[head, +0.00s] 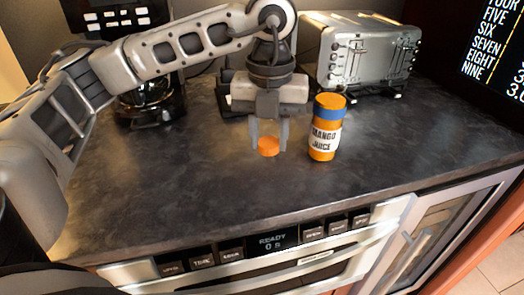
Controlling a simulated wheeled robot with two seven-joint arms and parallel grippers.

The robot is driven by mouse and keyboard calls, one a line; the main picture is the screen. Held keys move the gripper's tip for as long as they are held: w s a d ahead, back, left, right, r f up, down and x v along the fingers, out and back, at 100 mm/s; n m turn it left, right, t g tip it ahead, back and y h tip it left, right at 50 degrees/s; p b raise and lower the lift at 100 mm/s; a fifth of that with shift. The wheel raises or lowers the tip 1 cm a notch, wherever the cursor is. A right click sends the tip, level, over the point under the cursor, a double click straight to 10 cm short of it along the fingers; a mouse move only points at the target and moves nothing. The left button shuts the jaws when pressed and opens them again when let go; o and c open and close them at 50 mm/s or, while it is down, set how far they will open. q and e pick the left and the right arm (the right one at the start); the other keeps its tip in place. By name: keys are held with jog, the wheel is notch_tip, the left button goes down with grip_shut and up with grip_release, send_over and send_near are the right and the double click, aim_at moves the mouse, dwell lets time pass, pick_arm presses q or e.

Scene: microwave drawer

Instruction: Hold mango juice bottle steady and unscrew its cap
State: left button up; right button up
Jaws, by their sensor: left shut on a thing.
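The mango juice bottle (325,127) stands upright on the dark countertop, right of centre. It is orange, with a blue band near the top and a white label reading MANGO JUICE. Its top face shows orange. My left gripper (268,142) points down to the left of the bottle, apart from it. Its fingers are shut on a small round orange piece that looks like a cap (268,147). My right gripper is not in view, and nothing grips the bottle.
A silver toaster oven (367,52) stands behind the bottle. A coffee maker (150,100) stands at the back left.

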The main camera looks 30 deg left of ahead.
aim_at(262, 167)
pick_arm(q)
jog(key=shift+w+a+f, duration=0.2)
jog(key=shift+a+f, duration=0.2)
jog(key=shift+f, duration=0.2)
jog(key=f, duration=0.1)
jog(key=a+f, duration=0.1)
jog(key=f, duration=0.2)
jog(key=shift+w+a+f+p, duration=0.15)
jog(key=shift+w+a+p, duration=0.1)
jog(key=shift+w+p, duration=0.1)
jog(key=shift+f, duration=0.25)
jog(key=shift+f, duration=0.2)
jog(key=o, duration=1.1)
jog(key=shift+r, duration=0.1)
jog(key=shift+c, duration=0.2)
notch_tip(262, 167, up, 12)
jog(key=shift+r, duration=0.15)
